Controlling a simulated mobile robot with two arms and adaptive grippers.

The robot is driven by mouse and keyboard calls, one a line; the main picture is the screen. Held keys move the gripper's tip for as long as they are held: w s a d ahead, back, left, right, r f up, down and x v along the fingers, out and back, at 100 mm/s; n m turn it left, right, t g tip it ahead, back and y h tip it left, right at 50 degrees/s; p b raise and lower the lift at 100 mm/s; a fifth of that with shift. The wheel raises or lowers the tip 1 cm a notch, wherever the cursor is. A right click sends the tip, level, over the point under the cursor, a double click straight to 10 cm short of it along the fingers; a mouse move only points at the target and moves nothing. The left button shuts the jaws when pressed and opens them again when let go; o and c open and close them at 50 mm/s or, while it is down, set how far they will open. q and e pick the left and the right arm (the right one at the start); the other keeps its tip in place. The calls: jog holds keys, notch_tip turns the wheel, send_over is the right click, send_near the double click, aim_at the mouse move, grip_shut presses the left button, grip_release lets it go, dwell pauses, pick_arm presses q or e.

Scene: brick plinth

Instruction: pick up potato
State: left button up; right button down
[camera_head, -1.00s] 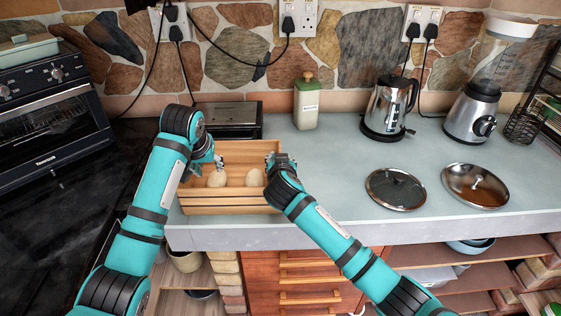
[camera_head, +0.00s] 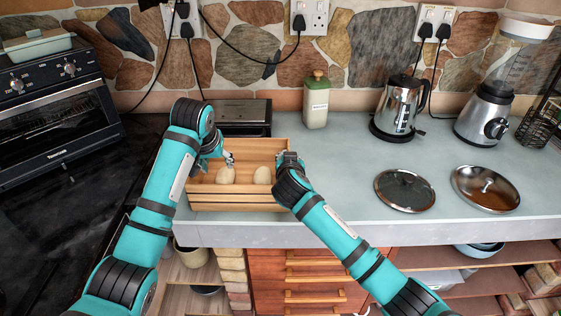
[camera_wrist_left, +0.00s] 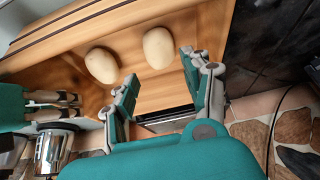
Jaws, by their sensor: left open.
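Two pale potatoes lie in a wooden crate (camera_head: 235,200) on the counter. The left potato (camera_head: 225,174) and the right potato (camera_head: 262,175) sit apart; the wrist view also shows them, one potato (camera_wrist_left: 158,47) just ahead of the fingertips and another potato (camera_wrist_left: 102,65) to its left. My left gripper (camera_head: 228,158) is open and empty, over the crate by the left potato; its spread fingers show in the left wrist view (camera_wrist_left: 158,68). My right gripper (camera_head: 289,159) is at the crate's right side, mostly hidden by its own arm.
A dark toaster-like appliance (camera_head: 243,115) stands behind the crate, with a cream bottle (camera_head: 315,102) to its right. A kettle (camera_head: 398,108), a blender (camera_head: 486,115) and two lids (camera_head: 405,190) (camera_head: 487,188) stand further right.

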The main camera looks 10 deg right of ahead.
aim_at(223, 177)
pick_arm(q)
jog(key=o, duration=0.4)
jog(key=shift+w+a+r+g, duration=0.1)
jog(key=shift+r+g, duration=0.4)
jog(key=shift+r, duration=0.35)
jog(key=shift+o, duration=0.7)
jog(key=shift+f, duration=0.25)
jog(key=x, duration=0.6)
jog(key=shift+s+x, duration=0.2)
jog(key=shift+x, duration=1.15)
jog(key=shift+s+x, duration=0.15)
jog(key=shift+x, duration=1.15)
